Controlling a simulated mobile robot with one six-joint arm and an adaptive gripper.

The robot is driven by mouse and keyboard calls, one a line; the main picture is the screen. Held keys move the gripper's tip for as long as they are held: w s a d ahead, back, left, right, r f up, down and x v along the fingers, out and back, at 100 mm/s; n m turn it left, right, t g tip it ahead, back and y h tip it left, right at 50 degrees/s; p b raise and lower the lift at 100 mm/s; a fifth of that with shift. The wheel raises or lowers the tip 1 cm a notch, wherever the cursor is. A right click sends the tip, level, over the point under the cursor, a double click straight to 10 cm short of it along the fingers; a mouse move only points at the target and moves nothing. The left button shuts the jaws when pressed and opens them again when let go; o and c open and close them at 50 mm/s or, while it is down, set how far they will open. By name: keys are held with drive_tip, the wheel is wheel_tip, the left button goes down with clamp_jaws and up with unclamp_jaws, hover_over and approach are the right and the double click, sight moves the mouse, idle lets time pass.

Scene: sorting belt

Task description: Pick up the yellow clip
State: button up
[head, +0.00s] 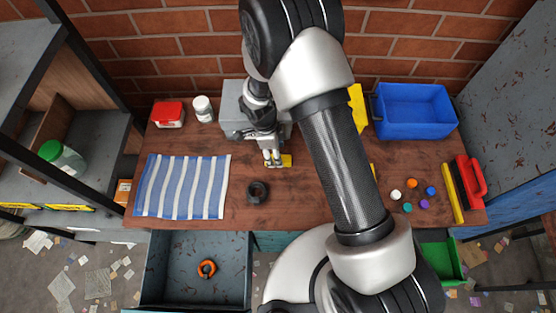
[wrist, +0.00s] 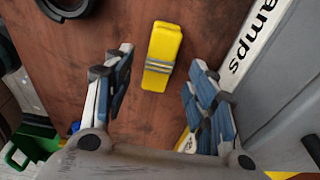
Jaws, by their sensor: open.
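The yellow clip (wrist: 161,57) lies on the brown wooden table, with grey bands around its middle. In the wrist view it shows between and beyond my open fingers, apart from both. The gripper is open and empty. I cannot tell its exact height above the clip.
A grey box (head: 233,122) marked "amps" stands close beside the clip. A black ring (head: 257,192) lies in front. A striped cloth (head: 182,187) is left, a blue bin (head: 415,108) back right. An open drawer (head: 197,265) holds an orange ring. My arm hides part of the table.

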sight(287, 159)
drive_tip(key=f, duration=0.3)
drive_tip(key=f+b, duration=0.1)
drive_tip(key=shift+d+f, duration=0.2)
drive_tip(key=shift+d, duration=0.15)
drive_tip(key=c, duration=1)
drive_tip(key=shift+r, duration=0.15)
